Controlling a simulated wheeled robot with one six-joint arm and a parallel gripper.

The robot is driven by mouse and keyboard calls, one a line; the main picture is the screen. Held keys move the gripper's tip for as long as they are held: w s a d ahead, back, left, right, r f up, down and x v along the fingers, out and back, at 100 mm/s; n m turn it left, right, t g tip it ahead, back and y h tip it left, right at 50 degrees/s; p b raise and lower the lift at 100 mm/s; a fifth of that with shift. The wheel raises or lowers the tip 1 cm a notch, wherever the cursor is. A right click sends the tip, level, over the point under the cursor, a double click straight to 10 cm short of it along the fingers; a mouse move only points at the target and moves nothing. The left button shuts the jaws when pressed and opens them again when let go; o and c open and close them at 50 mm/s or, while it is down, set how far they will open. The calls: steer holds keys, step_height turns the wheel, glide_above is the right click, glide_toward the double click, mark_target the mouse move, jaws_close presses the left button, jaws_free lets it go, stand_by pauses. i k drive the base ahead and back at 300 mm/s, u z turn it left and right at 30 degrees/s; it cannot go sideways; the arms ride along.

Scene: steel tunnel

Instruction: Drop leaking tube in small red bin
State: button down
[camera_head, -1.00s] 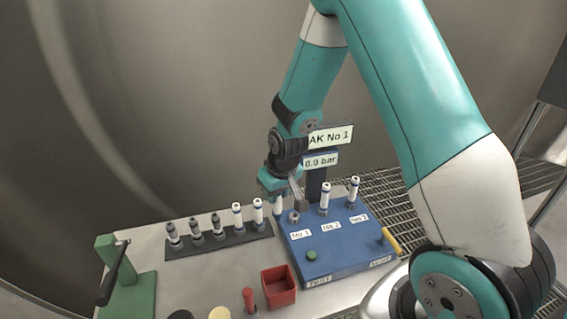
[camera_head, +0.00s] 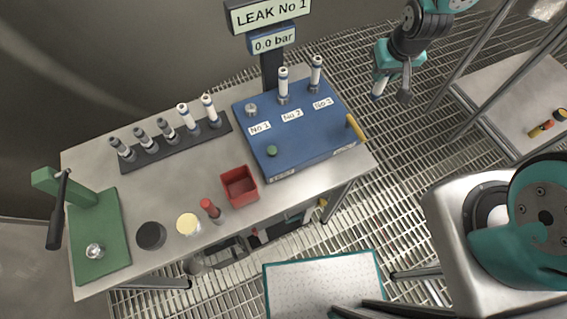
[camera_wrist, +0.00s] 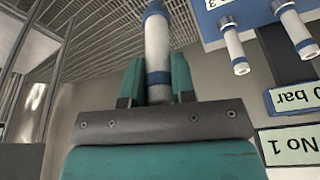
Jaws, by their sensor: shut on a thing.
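My gripper (camera_head: 385,70) is at the upper right in the head view, beyond the right edge of the workbench. It is shut on a white tube (camera_head: 377,88) with blue bands. The wrist view shows the tube (camera_wrist: 157,45) between the teal fingers. The small red bin (camera_head: 244,199) stands on the bench, in front of the blue test box (camera_head: 305,155), well to the left of my gripper. Socket No 1 (camera_head: 251,109) is empty. Tubes stand upright at No 2 (camera_head: 283,83) and No 3 (camera_head: 316,72). The sign (camera_head: 270,14) reads "LEAK No 1".
A dark rack (camera_head: 180,146) holds several tubes at the back left. A red-topped stick (camera_head: 209,209) stands beside the bin. A green press (camera_head: 98,240) stands at the bench's left end. Another table (camera_head: 510,105) with metal posts is at the right.

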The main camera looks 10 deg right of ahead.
mark_target(247, 187)
steer(key=z, duration=0.3)
steer(key=k, duration=0.7)
steer(key=u, duration=1.45)
